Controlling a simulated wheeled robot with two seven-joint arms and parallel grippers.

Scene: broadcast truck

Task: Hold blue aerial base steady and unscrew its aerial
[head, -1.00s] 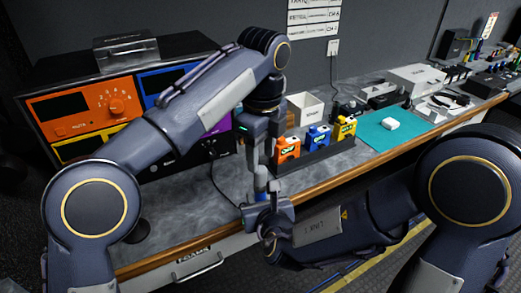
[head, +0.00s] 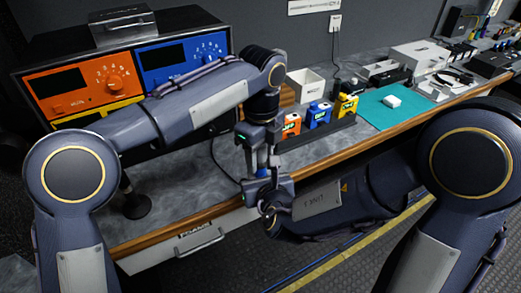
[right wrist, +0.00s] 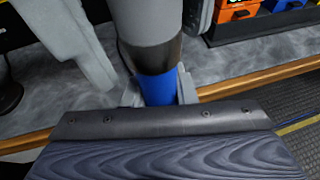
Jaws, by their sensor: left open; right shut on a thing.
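My right gripper (head: 266,184) is shut on the blue aerial base (right wrist: 160,88), held above the bench's front edge. The grey aerial (right wrist: 147,22), with a dark lower band, stands up from the base. My left gripper (head: 262,155) points down from above and is open. In the right wrist view its fingers stand either side of the aerial, with a visible gap on the left.
An orange radio (head: 291,125), a blue radio (head: 318,115) and a yellow radio (head: 346,104) stand in a dark rack behind the grippers. An orange panel (head: 82,84) and a blue panel (head: 182,58) stand at back left. A teal mat (head: 385,112) lies right.

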